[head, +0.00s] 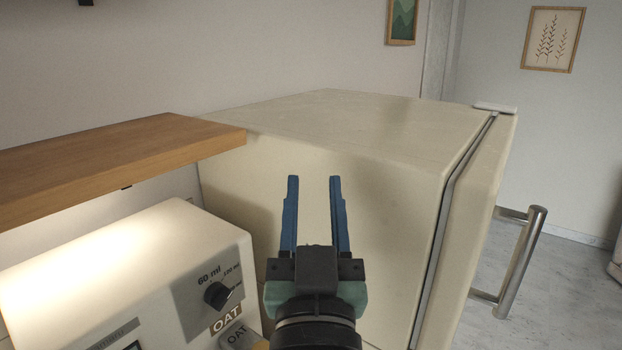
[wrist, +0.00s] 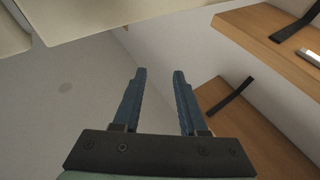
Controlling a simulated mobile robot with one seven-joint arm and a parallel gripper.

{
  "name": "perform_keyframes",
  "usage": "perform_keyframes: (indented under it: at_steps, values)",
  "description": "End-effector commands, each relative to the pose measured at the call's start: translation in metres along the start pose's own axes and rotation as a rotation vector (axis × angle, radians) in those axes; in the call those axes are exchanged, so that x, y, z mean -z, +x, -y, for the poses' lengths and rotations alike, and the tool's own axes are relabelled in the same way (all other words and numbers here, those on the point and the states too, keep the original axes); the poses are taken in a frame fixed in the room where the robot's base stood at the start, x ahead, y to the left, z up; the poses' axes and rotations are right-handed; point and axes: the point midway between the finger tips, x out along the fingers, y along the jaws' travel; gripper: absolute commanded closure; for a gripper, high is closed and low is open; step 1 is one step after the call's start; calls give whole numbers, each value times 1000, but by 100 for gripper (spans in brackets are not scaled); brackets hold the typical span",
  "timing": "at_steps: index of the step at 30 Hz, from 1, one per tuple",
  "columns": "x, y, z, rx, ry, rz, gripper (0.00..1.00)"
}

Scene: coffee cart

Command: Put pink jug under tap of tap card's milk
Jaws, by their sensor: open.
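My gripper (head: 315,182) is open and empty, with its two blue fingers pointing up and away in front of the cream fridge's side. It also shows in the wrist view (wrist: 159,72), with nothing between its fingers. A cream dispenser (head: 130,262) labelled OAT stands at the lower left, with a black dial (head: 217,295) marked 60 ml and other amounts. The pink jug, the tap card and a milk tap are not visible in either view.
A cream fridge (head: 330,115) with a steel door handle (head: 522,250) fills the middle and right. A wooden shelf (head: 110,165) juts out above the dispenser at left. Shelves with black brackets (wrist: 230,100) show in the wrist view. Floor is open at far right.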

Motion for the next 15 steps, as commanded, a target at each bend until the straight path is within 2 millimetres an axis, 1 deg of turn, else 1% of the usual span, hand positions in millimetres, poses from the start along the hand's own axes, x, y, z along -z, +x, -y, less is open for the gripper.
perform_keyframes:
  at_steps: [1, 2, 3, 6, 9, 10, 12, 15]
  values:
    - [52, 3, 2, 3, -5, -99, 58]
    - [77, 2, 3, 4, -8, -147, 58]
    - [108, -2, 4, 4, -11, -205, 58]
    - [167, -14, 6, 4, -17, -322, 58]
    - [201, -25, 7, 3, -20, -392, 58]
    - [206, -28, 7, 3, -20, -404, 58]
    - [214, -31, 7, 3, -21, -421, 58]
    - [216, -32, 7, 2, -21, -424, 58]
